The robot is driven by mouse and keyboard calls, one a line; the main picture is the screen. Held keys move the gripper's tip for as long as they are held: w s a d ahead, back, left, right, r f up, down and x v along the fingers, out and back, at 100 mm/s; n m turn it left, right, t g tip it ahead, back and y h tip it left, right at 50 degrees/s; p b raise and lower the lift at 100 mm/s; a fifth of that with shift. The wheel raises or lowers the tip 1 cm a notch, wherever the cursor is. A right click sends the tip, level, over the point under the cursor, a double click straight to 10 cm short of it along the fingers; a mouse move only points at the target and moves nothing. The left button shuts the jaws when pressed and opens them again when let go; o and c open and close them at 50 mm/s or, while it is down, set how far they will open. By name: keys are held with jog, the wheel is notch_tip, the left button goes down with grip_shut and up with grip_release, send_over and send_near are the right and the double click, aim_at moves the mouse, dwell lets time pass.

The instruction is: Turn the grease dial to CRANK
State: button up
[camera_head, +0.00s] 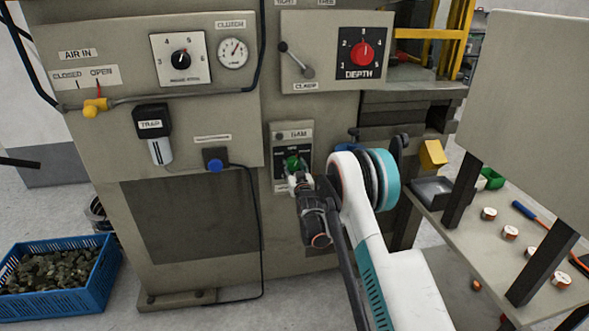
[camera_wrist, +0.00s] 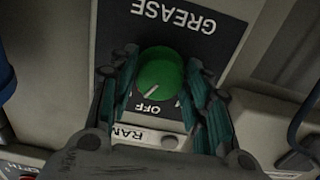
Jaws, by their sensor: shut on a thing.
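The grease dial is a round green knob (camera_wrist: 160,72) on a black plate (camera_wrist: 198,18), which appears upside down in the wrist view with the words GREASE and OFF. A white mark on the knob points to the lower left in that view, close to the OFF label. My gripper (camera_wrist: 162,60) is shut on the knob, with a teal-lined finger on each side of it. In the head view the green knob (camera_head: 292,162) sits below the RAM label, and my gripper (camera_head: 297,176) partly covers it. The CRANK label cannot be read in either view.
The red DEPTH dial (camera_head: 362,54) and CLAMP lever (camera_head: 295,58) are above. A table (camera_head: 455,222) with copper coils stands right; a blue crate (camera_head: 62,307) sits left.

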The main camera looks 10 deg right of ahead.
jog(key=m, duration=0.6)
jog(key=shift+m, duration=0.3)
dwell(0.4)
jog(key=o, duration=1.1)
jog(key=shift+c, duration=0.2)
jog(key=s, duration=1.2)
